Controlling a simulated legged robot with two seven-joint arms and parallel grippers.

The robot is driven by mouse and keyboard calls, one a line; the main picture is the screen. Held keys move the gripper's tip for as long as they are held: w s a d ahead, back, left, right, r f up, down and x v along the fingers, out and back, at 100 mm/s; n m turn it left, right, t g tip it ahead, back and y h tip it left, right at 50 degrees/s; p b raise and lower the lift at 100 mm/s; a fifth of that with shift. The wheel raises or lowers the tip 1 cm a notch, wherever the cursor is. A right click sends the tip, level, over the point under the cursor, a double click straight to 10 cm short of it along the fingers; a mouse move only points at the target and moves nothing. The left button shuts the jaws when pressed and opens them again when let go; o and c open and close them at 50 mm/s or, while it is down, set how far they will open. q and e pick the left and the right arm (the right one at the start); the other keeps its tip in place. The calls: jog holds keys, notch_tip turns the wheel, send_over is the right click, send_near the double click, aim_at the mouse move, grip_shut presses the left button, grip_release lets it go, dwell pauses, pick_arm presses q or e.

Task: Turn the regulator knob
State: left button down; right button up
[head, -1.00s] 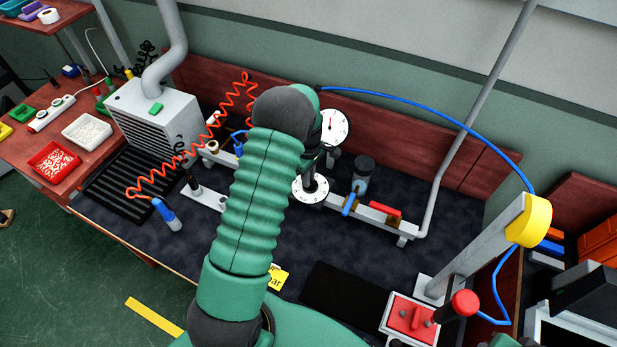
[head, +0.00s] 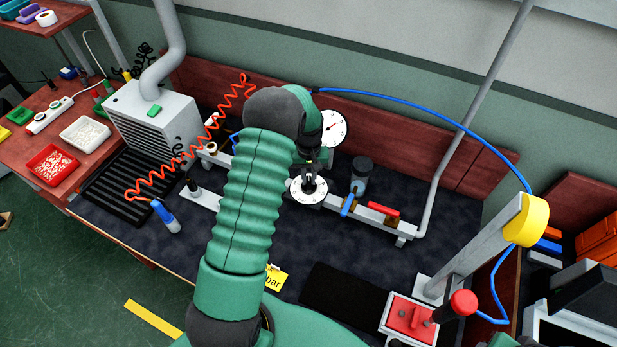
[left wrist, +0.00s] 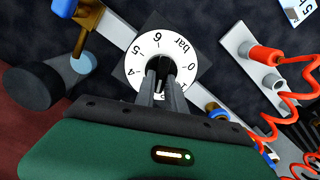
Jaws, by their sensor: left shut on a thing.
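The regulator knob (left wrist: 162,64) is black and stands in the middle of a white dial (left wrist: 188,72) marked with numbers and "bar". My left gripper (left wrist: 163,82) is shut on the knob, its fingers reaching over the near part of the dial. In the head view the left gripper (head: 309,181) comes down onto the same white dial (head: 299,195), and the knob itself is mostly hidden. A round white pressure gauge (head: 336,134) stands just behind, partly covered by my arm; its needle is tilted.
The dial sits on a grey rail (head: 375,216) with a blue-handled valve (head: 348,205) and a red block (head: 383,208). A dark cylinder (head: 362,168) stands behind. A red coiled hose (head: 150,185) lies left; a blue hose (head: 450,117) arches right.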

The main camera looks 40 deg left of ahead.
aim_at(310, 179)
pick_arm(q)
jog(key=m, duration=0.5)
jog(key=shift+w+r, duration=0.2)
jog(key=shift+w, duration=0.15)
dwell(0.3)
jog(key=c, duration=1.6)
grip_release()
jog(key=shift+o, duration=1)
jog(key=shift+f, duration=0.2)
jog(key=shift+s, duration=0.1)
notch_tip(310, 179, up, 17)
jog(key=shift+b, duration=0.45)
jog(key=shift+f, duration=0.15)
